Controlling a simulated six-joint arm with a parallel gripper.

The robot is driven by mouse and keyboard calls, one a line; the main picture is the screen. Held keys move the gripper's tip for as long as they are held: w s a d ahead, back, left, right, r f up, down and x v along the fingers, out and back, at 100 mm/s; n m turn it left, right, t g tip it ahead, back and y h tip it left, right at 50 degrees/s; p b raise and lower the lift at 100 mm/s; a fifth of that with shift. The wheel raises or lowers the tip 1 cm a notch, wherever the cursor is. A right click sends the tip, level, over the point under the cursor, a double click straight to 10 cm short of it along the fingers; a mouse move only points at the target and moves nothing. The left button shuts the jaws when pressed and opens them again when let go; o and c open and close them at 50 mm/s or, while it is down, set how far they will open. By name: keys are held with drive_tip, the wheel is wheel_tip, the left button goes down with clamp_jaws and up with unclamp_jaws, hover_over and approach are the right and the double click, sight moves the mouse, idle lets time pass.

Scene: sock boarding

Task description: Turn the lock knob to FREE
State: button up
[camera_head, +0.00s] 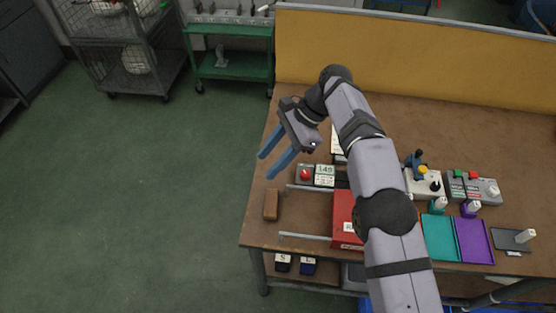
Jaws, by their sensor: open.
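A panel with a red round knob (305,174) and a "145" display (325,175) lies to the right of the fingers. A cream box (424,184) right of my arm carries a blue-yellow lever and a black knob (435,186). A grey panel (472,187) further right has green and red parts and a pale knob (493,191). No label reads clearly, so I cannot tell which knob is the lock knob or its setting.
My arm crosses the table and partly hides a red box (346,218) between two metal rails. A brown block (271,205) sits at the table's left edge. Teal (439,236) and purple (473,240) trays lie at the front right. A yellow partition (440,55) stands behind.

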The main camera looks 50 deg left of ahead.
drive_tip(key=w+r+y+b, duration=0.1)
drive_tip(key=w+r, duration=0.3)
drive_tip(key=r, duration=0.1)
drive_tip(key=m+t, duration=0.4)
drive_tip(key=m, duration=0.4)
hover_over(306, 173)
drive_tip(key=w+d, duration=0.2)
drive_tip(key=d, duration=0.1)
drive_tip(key=shift+y, duration=0.4)
wheel_tip(306, 173, down, 9)
drive_tip(key=shift+s+b, duration=0.1)
drive_tip(key=shift+b, duration=0.35)
drive_tip(key=shift+m, duration=0.3)
drive_tip(key=shift+f, duration=0.15)
drive_tip(key=shift+p+x, duration=0.85)
drive_tip(key=shift+x, duration=2.7)
